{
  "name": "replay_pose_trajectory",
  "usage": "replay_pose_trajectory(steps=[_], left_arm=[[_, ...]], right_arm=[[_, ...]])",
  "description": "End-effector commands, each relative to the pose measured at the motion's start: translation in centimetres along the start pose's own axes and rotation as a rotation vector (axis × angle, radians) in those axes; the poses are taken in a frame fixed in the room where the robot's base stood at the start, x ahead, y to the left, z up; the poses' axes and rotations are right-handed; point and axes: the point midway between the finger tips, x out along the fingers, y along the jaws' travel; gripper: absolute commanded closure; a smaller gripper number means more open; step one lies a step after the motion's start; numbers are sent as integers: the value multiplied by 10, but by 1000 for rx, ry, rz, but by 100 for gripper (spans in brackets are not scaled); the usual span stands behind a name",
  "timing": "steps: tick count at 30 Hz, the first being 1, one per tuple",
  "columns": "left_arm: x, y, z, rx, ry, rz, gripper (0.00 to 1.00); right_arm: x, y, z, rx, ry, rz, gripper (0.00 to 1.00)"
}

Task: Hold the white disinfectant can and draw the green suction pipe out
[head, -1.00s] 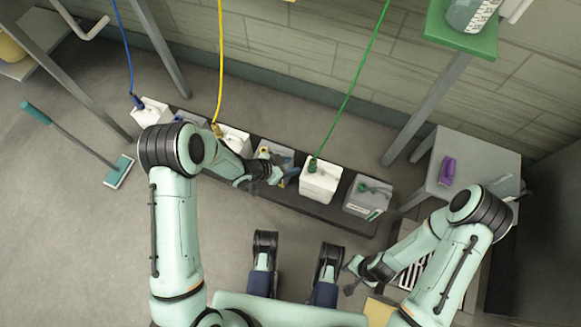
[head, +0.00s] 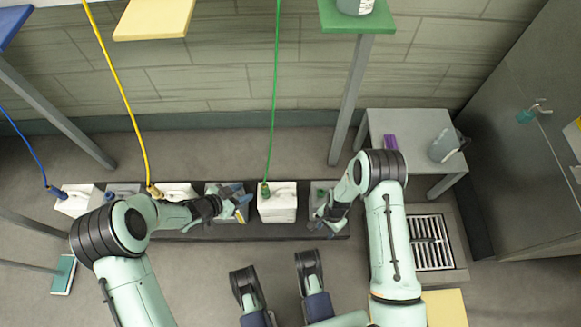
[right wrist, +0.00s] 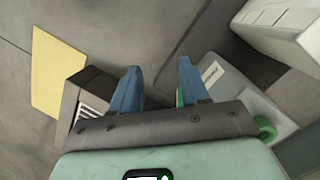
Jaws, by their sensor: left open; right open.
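The white can (head: 277,208) with the green pipe stands upright on a low dark rack. The green suction pipe (head: 273,110) runs from its top up out of the head view. My left gripper (head: 241,203) is open just left of this can, over a grey can (head: 218,189); I cannot tell whether it touches either. My right gripper (head: 322,222) is open at the grey can right of the white can, which it partly hides. In the right wrist view its blue fingers (right wrist: 157,88) are apart with nothing between them. A white can (right wrist: 285,32) shows at top right there.
White cans with a blue pipe (head: 49,190) and a yellow pipe (head: 130,103) stand further left. A grey side table (head: 415,125) holds a purple item and a grey jug (head: 444,146). A floor drain (head: 432,242) lies at right. Green shelf (head: 357,18) overhead.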

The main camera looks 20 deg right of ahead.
Motion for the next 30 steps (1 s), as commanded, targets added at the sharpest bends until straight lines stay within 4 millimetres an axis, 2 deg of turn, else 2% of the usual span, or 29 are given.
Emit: replay_pose_trajectory(steps=[1, 5, 9, 13, 18, 23, 26, 30], left_arm=[[0, 0, 0, 0, 0, 0, 57], [0, 0, 0, 0, 0, 0, 57], [0, 0, 0, 0, 0, 0, 57], [0, 0, 0, 0, 0, 0, 57], [0, 0, 0, 0, 0, 0, 57], [0, 0, 0, 0, 0, 0, 57], [0, 0, 0, 0, 0, 0, 57], [0, 0, 0, 0, 0, 0, 57]], right_arm=[[-11, -26, -7, 61, 11, -2, 55], [-46, -80, -16, 246, 25, 15, 55], [-91, -132, -13, 435, 46, 26, 55], [-130, -166, -2, 578, 66, 32, 55], [-163, -189, 11, 691, 83, 36, 55], [-168, -194, 14, 729, 89, 39, 55], [-157, -192, 14, 731, 89, 42, 55], [-131, -191, 13, 730, 88, 42, 55]])
